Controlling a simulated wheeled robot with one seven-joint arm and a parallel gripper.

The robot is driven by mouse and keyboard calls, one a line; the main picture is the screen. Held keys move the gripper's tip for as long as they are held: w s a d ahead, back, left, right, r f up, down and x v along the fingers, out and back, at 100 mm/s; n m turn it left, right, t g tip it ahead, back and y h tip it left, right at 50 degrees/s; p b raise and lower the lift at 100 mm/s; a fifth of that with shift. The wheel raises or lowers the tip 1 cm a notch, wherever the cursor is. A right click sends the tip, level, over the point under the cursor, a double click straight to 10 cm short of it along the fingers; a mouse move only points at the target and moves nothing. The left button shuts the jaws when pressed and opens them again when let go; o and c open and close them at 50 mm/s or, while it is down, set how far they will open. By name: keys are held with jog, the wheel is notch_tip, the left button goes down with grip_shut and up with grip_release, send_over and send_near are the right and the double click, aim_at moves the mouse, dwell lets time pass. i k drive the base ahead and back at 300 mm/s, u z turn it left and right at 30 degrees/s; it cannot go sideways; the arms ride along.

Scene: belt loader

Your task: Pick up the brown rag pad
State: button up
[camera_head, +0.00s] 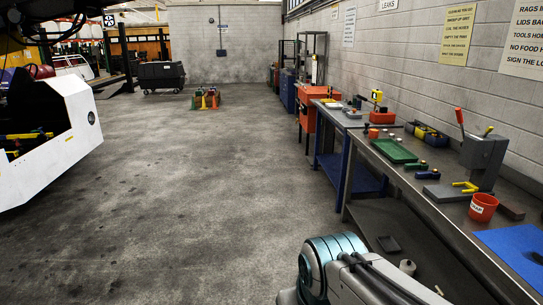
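A small dark brown flat block (511,212), which looks like the brown rag pad, lies on the near workbench (430,208) at the right. It is just right of a red cup with a white label (483,207) and behind a blue mat (516,252). Nothing holds it. Part of my arm shows at the bottom centre, in front of the bench. My gripper is outside the picture, so its fingers cannot be seen.
A grey holder (484,160) with tools, a green tray (394,150) and a yellow-handled tool (465,187) stand on the bench. A lower shelf (408,228) holds small items. A white machine (45,135) is at left. The floor (190,190) between is clear.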

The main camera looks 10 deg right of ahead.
aim_at(514, 212)
jog(key=z, duration=0.15)
jog(key=i, duration=1.6)
jog(key=z, duration=0.95)
jog(key=i, duration=1)
jog(key=z, duration=1.95)
jog(key=i, duration=1.1)
jog(key=z, duration=0.6)
